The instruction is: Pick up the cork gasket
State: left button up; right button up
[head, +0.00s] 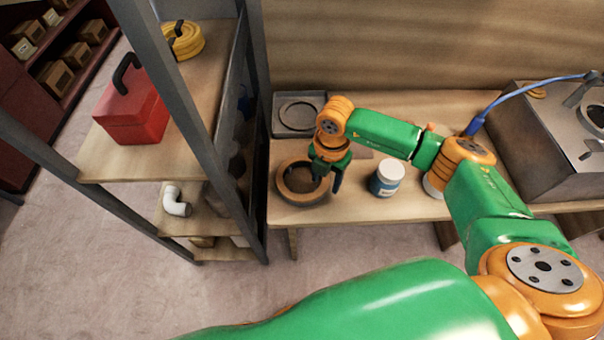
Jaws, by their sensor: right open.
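A thick brown ring (298,199), which looks like the cork gasket, lies flat at the left end of the wooden bench (345,212). Its middle is dark. My right gripper (328,178) points down over the ring's right side, with its fingers apart. One finger shows over the ring and the other just outside its right edge. I cannot tell whether they touch it. The gripper hides the upper right part of the ring. My left gripper is not in view.
A grey tray (277,122) with a thin dark ring lies behind. A white jar with a blue label (387,178) stands to the right, near my forearm. A grey metal box (545,150) is farther right. A shelf post (255,110) rises close on the left.

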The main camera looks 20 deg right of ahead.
jog(key=shift+w+a+f, duration=0.1)
jog(key=shift+a+f, duration=0.05)
jog(key=shift+f, duration=0.15)
grip_shut()
jog(key=shift+r, duration=0.6)
jog(key=s+d+r+b, duration=0.2)
jog(key=s+d+r, duration=0.5)
jog(key=s+r, duration=0.5)
jog(key=shift+d, duration=0.25)
